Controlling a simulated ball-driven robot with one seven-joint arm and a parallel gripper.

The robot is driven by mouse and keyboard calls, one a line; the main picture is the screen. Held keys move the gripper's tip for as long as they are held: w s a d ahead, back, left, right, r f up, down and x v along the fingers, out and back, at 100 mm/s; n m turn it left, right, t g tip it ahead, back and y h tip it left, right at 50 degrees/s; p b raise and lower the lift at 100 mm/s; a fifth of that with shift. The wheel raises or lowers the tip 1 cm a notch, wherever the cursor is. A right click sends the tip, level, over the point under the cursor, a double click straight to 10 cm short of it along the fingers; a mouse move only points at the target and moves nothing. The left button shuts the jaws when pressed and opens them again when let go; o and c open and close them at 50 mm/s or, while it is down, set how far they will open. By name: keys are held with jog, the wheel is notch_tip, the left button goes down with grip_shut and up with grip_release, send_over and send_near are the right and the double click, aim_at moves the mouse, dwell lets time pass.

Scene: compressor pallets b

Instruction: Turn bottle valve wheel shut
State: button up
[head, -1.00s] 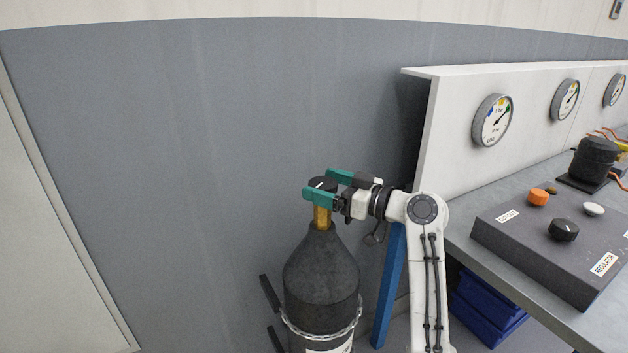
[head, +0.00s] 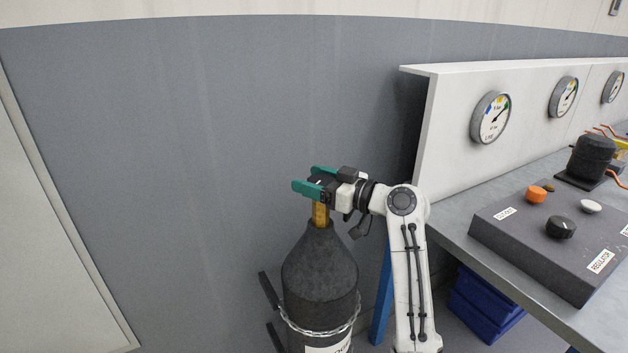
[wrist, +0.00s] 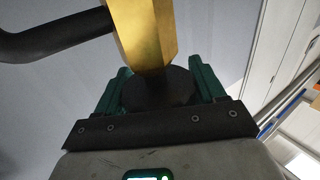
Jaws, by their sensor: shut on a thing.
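The gas bottle (head: 320,270) is dark grey and stands upright against the grey wall, with a chain around it. A brass valve (head: 320,214) rises from its neck. The dark valve wheel (head: 319,182) sits on top of the brass, partly hidden by my fingers. My gripper (head: 309,180) has two green fingers, one on each side of the wheel, and is shut on it. In the wrist view the round black wheel (wrist: 160,88) lies between my green fingers (wrist: 162,92), below the brass valve body (wrist: 143,35).
A workbench (head: 450,210) with a white gauge panel (head: 455,115) stands at the right. A control box (head: 540,245) with knobs lies on it, and blue crates (head: 485,305) sit underneath. A dark pipe (wrist: 55,38) leaves the valve in the wrist view.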

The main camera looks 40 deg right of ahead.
jog(key=shift+c, duration=1)
